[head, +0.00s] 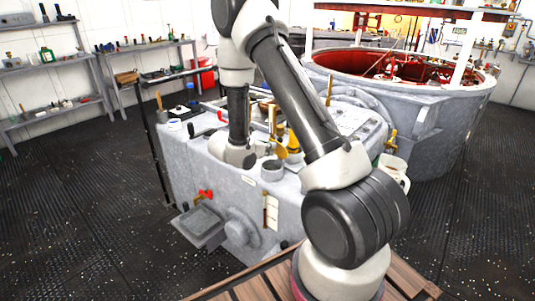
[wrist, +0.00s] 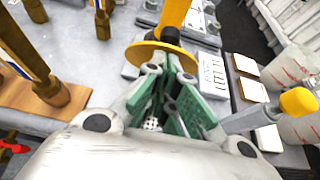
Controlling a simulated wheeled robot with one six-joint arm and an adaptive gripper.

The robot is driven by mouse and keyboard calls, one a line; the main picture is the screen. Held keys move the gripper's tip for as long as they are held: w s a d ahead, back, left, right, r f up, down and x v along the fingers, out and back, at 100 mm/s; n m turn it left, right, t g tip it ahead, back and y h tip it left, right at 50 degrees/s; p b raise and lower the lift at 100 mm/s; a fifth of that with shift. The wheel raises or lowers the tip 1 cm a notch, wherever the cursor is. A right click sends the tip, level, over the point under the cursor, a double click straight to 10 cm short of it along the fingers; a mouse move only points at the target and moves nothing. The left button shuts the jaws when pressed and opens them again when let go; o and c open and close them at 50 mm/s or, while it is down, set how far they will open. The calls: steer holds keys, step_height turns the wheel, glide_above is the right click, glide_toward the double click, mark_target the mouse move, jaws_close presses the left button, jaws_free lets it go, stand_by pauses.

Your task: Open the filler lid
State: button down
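In the wrist view, my gripper (wrist: 168,68) shows its green finger pads with a narrow gap between them. A yellow round disc with an upright yellow stem (wrist: 165,46) stands just past the fingertips; I cannot tell whether they touch it. What looks like the same yellow part shows on the grey machine housing (head: 225,170) in the head view (head: 281,151), beside my white wrist. My fingers are hidden there. Which part is the filler lid is not clear. A short grey round neck (head: 271,170) stands on the housing top in front of the yellow part.
A red-handled valve (head: 205,194) and a grey tray (head: 199,224) are on the housing's front. Brown-yellow posts (wrist: 28,52) rise left of my fingers. A large round red-lined tub (head: 400,68) is behind.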

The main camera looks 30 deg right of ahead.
steer(key=shift+w+d+r+y, duration=0.35)
steer(key=shift+d+r+y, duration=0.15)
steer(key=shift+d+r, duration=0.3)
steer(key=shift+f, duration=0.1)
